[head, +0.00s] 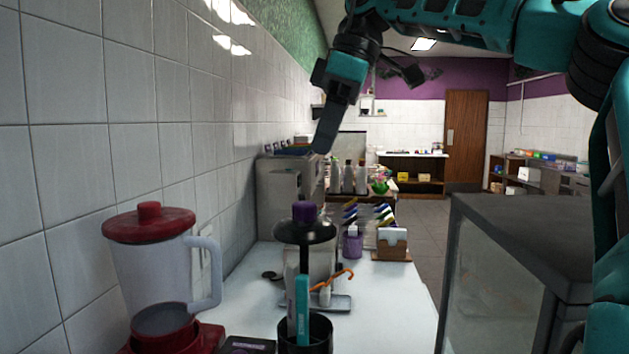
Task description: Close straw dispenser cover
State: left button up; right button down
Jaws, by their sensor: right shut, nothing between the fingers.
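What looks like the straw dispenser stands on the white counter, with a black round cover (305,232) topped by a purple knob (304,211). Its lower part is mostly hidden behind a black cup. I cannot tell whether the cover rests down on its body or stands raised. My right gripper (322,143) reaches in from the upper right, pointing down, its fingers shut and empty. In the picture it is above the purple knob and apart from it. My left gripper is not in view.
A black cup (305,337) with upright teal and white items stands in front. A red-lidded blender (160,265) is at left by the tiled wall. A tray, purple cup (352,244) and napkin holder (391,246) stand behind. The counter's right front (400,310) is clear.

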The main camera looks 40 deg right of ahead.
send_over(316, 217)
jog(key=f, duration=0.5)
jog(key=shift+w+d+f, duration=0.25)
jog(key=shift+w+d, duration=0.15)
jog(key=shift+a+f, duration=0.1)
jog(key=shift+f, duration=0.45)
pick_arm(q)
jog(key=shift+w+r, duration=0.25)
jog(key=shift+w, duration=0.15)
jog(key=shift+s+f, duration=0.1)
pick_arm(e)
jog(key=shift+f, duration=0.1)
